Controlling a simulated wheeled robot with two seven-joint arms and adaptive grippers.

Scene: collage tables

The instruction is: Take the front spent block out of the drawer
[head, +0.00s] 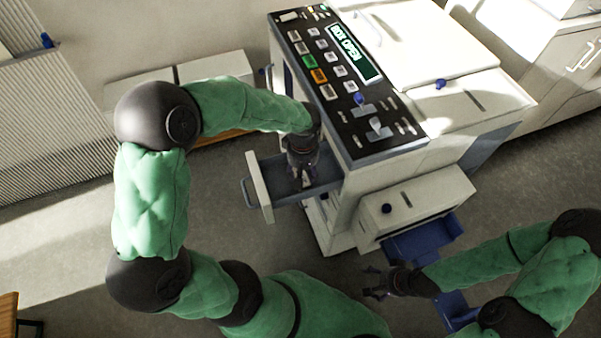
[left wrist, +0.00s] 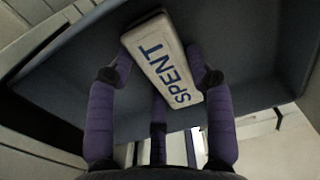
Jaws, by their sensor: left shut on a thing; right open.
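The drawer (head: 260,186) stands pulled out from the side of the machine, and my left gripper (head: 300,180) reaches down into it. In the left wrist view a pale block marked SPENT (left wrist: 164,62) sits between the fingers of my left gripper (left wrist: 163,72), which is shut on it. The block is tilted, with the dark grey drawer floor (left wrist: 245,60) behind it. In the head view the block is mostly hidden by the gripper. I see no second block. My right gripper (head: 376,284) is open and empty, low in front of the machine.
The machine (head: 400,120) has a button panel (head: 335,75) with a lit display on top. A white unit with a dark knob (head: 415,205) juts from its front, above a blue tray (head: 425,240). Open grey floor (head: 220,220) lies left of the drawer.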

